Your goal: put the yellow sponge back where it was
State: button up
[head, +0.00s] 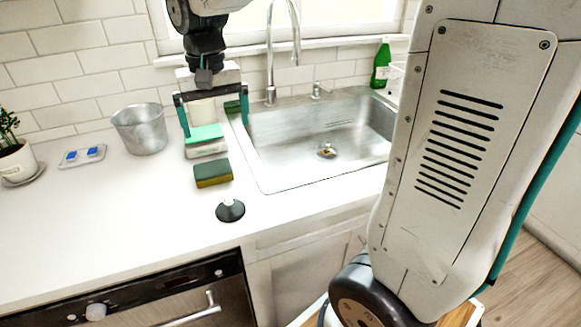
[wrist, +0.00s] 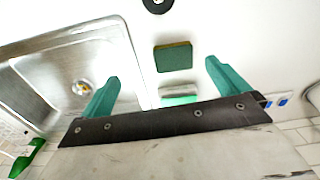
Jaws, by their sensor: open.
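The yellow sponge (head: 213,174), yellow below with a dark green scouring top, lies flat on the white counter left of the sink. It also shows in the wrist view (wrist: 173,57), apart from my gripper. Behind it is a small pale block or holder (head: 206,151) with a light green top, seen in the wrist view (wrist: 178,95) between the fingers and partly hidden by the gripper's body. My gripper (head: 216,127) is open and empty, its teal fingers spread above the counter around this pale item in the picture; the exact height is unclear. It also shows in the wrist view (wrist: 162,72).
The steel sink (head: 300,175) with its tap (head: 271,95) is right of the sponge. A black disc with a pale knob (head: 230,211) stands in front. A metal bucket (head: 140,130), a tray with blue pieces (head: 82,156) and a potted plant (head: 18,160) are left. The front-left counter is clear.

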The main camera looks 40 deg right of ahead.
jog(key=s+d+n+t, duration=0.1)
jog(key=s+d+n, duration=0.1)
jog(key=s, duration=2.2)
jog(key=shift+f+n, duration=0.35)
jog(key=shift+n, duration=0.05)
